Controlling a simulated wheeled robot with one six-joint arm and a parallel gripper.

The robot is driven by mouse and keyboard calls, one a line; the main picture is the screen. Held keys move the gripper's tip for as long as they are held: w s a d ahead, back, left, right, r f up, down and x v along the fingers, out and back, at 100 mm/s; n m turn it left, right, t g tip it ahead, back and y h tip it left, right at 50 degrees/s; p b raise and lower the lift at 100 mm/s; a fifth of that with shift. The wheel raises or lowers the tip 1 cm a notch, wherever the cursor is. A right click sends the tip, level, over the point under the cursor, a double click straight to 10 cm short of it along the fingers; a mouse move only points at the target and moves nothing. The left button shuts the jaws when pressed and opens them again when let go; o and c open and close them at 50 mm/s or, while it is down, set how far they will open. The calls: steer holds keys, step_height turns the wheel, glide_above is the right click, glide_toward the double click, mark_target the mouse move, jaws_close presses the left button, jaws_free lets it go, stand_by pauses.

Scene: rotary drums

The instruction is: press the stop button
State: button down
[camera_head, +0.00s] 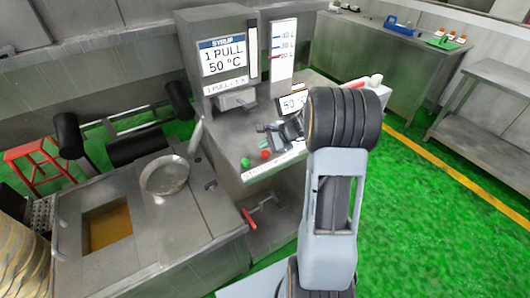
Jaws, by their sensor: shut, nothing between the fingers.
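A red button (265,154), which looks like the stop button, sits on the sloped grey top of the control console (228,143). A green button (246,162) is to its left, and a smaller green spot shows just behind the red one. My gripper (268,130) is shut and empty. It is over the console top, slightly behind and above the red button in the picture. I cannot tell its exact height above the panel. My arm hides the right part of the console.
A display (223,56) reading "1 PULL 50 °C" and a white level scale (283,55) stand behind the buttons. A small "50 °C" screen (292,101) is beside my gripper. A round metal pan (165,175) and a red-handled lever (251,215) are left and below.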

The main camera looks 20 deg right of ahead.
mark_target(266, 154)
steer(key=shift+r+p, duration=1.5)
steer(key=shift+r, duration=0.8)
steer(key=shift+s+f+n, duration=0.15)
steer(key=shift+n, duration=0.15)
steer(key=s, duration=0.1)
steer(key=s+f+n+g, duration=0.2)
steer(key=shift+s+a+h, duration=0.15)
steer(key=shift+s+h, duration=0.15)
steer(key=shift+s, duration=0.1)
steer(key=s+a+r+n+h, duration=0.3)
steer(key=s+a+r+n, duration=0.2)
steer(key=s+r+n, duration=0.1)
steer(key=s+a+r+n+h, duration=0.3)
steer(key=s+a+r+n, duration=0.2)
steer(key=s+n, duration=0.3)
steer(key=s+r, duration=0.1)
steer(key=s, duration=0.2)
steer(key=shift+s+n, duration=0.2)
steer(key=shift+n, duration=0.2)
